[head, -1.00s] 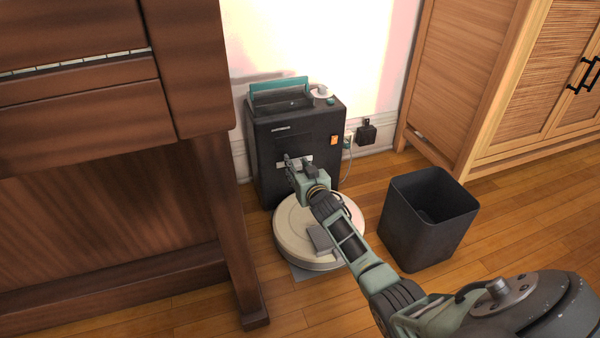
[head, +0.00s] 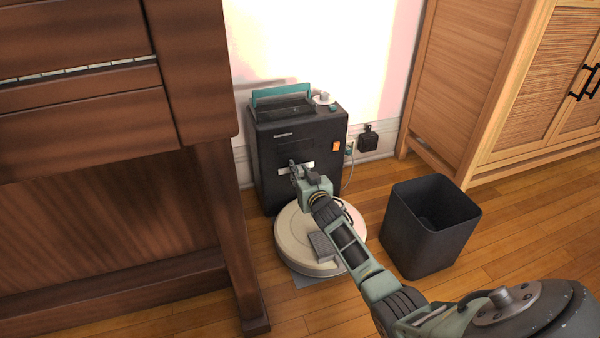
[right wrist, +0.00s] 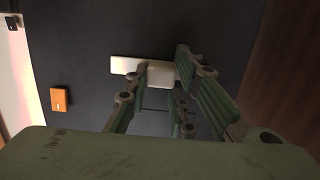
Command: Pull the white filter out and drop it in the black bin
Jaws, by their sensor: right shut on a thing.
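The white filter (head: 309,165) shows as a pale strip in the front of the dark box-shaped unit (head: 275,190). In the right wrist view the filter (right wrist: 125,64) is a white plate with a pale block in its middle. My right gripper (head: 297,171) reaches the unit's front, and its fingers (right wrist: 158,76) are shut on that block. The fingers hide part of the filter in the head view. The black bin (head: 395,225) stands upright on the floor to the right of the unit, open at the top. My left gripper is not in view.
A round cream disc-shaped device (head: 300,258) lies on the floor before the unit, under my right arm. A dark wooden desk (head: 110,210) stands close at left. A light wooden cabinet (head: 450,110) stands behind the bin. A cord runs to the wall plug (head: 368,139).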

